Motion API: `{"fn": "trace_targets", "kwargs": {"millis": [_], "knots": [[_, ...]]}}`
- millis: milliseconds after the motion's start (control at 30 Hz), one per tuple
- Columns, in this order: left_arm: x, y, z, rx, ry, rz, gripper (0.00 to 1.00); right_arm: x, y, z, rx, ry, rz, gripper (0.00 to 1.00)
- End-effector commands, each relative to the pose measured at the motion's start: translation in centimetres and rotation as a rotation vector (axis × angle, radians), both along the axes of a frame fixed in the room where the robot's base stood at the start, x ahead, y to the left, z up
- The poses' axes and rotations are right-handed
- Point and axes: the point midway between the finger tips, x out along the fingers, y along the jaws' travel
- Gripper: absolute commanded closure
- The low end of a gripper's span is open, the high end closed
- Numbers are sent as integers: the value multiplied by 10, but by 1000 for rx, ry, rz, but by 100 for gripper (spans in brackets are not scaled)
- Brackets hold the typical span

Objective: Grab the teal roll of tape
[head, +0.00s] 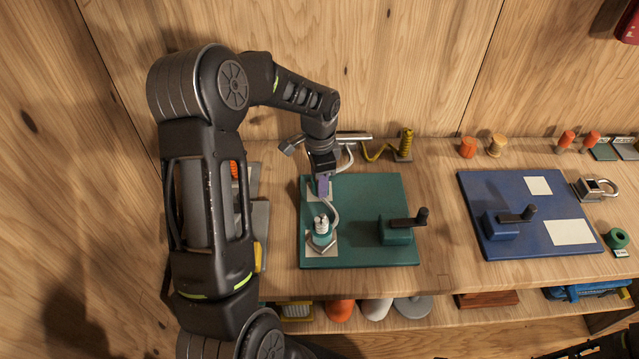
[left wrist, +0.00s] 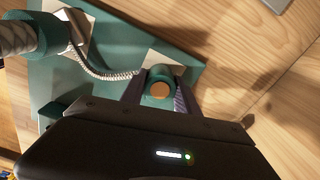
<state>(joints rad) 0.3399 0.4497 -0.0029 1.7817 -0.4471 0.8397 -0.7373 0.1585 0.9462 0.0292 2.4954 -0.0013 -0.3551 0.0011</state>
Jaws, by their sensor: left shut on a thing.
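A small dark teal roll (head: 617,239) with a hole in its middle sits at the far right of the bench, beside the blue board. My left gripper (head: 322,186) is over the back left of the teal board (head: 360,195), far left of that roll. In the left wrist view its fingers are shut on a teal piece with a round orange-brown end (left wrist: 159,90). A pale coiled cord (left wrist: 100,73) runs from this piece to a teal and white cylinder (head: 321,232) standing on the board.
A blue board (head: 520,240) with a crank lies at the right, near a padlock (head: 597,188). Orange and tan spools (head: 497,145) and a yellow coil (head: 404,145) stand along the back. A crank (head: 404,228) rises from the teal board. Bare bench lies between the boards.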

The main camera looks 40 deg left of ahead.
Motion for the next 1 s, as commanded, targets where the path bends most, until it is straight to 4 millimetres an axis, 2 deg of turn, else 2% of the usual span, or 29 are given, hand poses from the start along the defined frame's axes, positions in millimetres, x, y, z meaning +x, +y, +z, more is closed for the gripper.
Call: {"fn": "trace_targets", "kwargs": {"millis": [167, 267, 600, 733, 1000], "knots": [[0, 0, 3, 0, -1, 0, 100, 0, 0, 0, 0, 0, 0, 64], [1, 0, 12, 2, -3, 0, 100, 0, 0, -2, 0, 0, 0, 64], [1, 1, 73, 1, -5, 0, 100, 0, 0, -8, 0, 0, 0, 64], [1, 0, 92, 0, -3, 1, 100, 0, 0, -9, 0, -1, 0, 64], [0, 0, 101, 0, 0, 0, 100, 0, 0, -9, 0, -1, 0, 64]]}}
